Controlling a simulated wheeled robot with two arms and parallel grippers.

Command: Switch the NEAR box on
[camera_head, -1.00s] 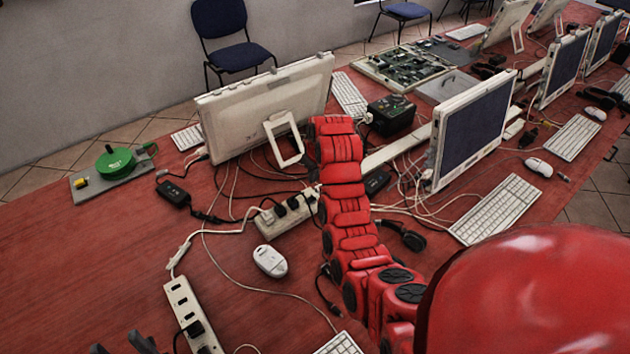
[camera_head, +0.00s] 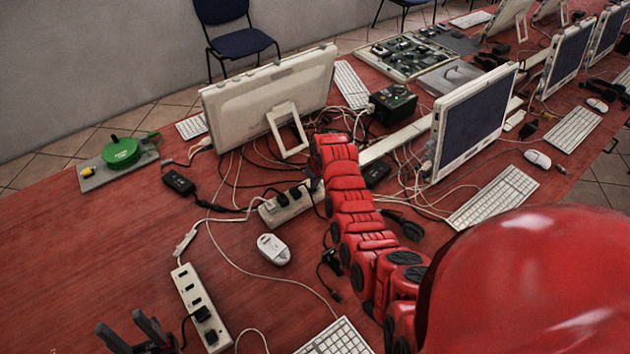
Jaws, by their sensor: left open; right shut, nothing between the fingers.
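No box in view carries a readable NEAR label. A black box (camera_head: 393,107) with a small light on top stands behind the middle of the table, between two monitors. A white power strip (camera_head: 200,305) with dark plugs lies front left. A second white power strip (camera_head: 270,213) lies at centre, partly behind my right arm. My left gripper (camera_head: 127,326) is open and empty at the lower left, left of the front strip. My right gripper (camera_head: 316,186) is shut and empty near the second strip's right end, mostly hidden by its red arm; contact cannot be told.
Monitors (camera_head: 255,105) (camera_head: 470,125), a mouse (camera_head: 273,249), keyboards (camera_head: 493,197) and tangled cables crowd the middle. A green round device (camera_head: 121,152) sits on a grey plate at far left. The red table (camera_head: 90,235) is bare at left.

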